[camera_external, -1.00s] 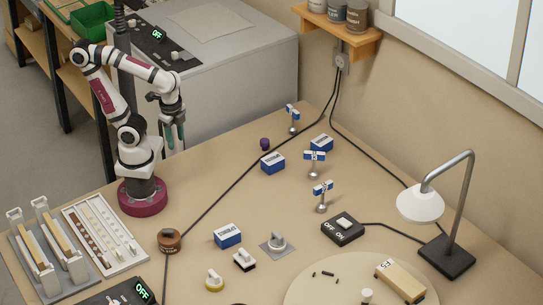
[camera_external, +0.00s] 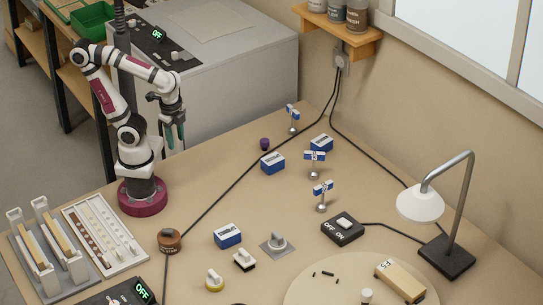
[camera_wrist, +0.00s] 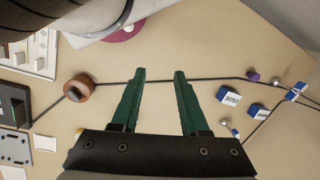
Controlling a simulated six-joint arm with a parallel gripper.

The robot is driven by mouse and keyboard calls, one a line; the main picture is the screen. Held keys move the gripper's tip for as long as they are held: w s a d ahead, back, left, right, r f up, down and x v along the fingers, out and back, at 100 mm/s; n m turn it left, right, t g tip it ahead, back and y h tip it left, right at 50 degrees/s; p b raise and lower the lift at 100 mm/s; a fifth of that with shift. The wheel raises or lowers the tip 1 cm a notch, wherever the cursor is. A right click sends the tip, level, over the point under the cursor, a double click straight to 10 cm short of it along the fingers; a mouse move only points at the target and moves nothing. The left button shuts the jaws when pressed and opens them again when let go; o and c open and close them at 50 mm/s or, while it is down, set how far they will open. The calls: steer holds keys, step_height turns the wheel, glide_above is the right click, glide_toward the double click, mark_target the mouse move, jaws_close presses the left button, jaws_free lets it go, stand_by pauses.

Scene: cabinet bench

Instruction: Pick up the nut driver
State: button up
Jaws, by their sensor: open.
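I cannot make out a nut driver for certain in either view. My gripper (camera_external: 175,143) hangs over the back left of the bench with its green fingers pointing down. In the wrist view my gripper (camera_wrist: 159,74) is open and empty, with bare tan bench and a black cable beyond the fingertips. A small purple cylinder (camera_external: 264,144) stands right of my gripper; it also shows at the right in the wrist view, and I cannot tell what it is.
Blue-and-white boxes (camera_external: 272,163) and small signposts (camera_external: 315,163) stand right of my gripper. A brown round knob (camera_external: 170,241), a switch box (camera_external: 343,229) and a lamp (camera_external: 446,257) stand nearer the front. A round mat (camera_external: 320,294) holds small parts.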

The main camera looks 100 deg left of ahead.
steer(key=shift+o, duration=0.4)
steer(key=m+t+y, duration=0.6)
steer(key=m+y, duration=0.5)
steer(key=m, duration=0.6)
glide_above(293, 127)
steer(key=s+d, duration=0.6)
steer(key=d, duration=0.7)
step_height(293, 127, down, 14)
steer(key=f, duration=0.1)
steer(key=shift+h, duration=0.3)
steer(key=x, duration=0.5)
steer(key=r+x, duration=0.1)
steer(key=x, duration=0.9)
steer(key=shift+s+a, duration=0.1)
steer(key=shift+a, duration=0.5)
steer(key=shift+r, duration=0.1)
jaws_close()
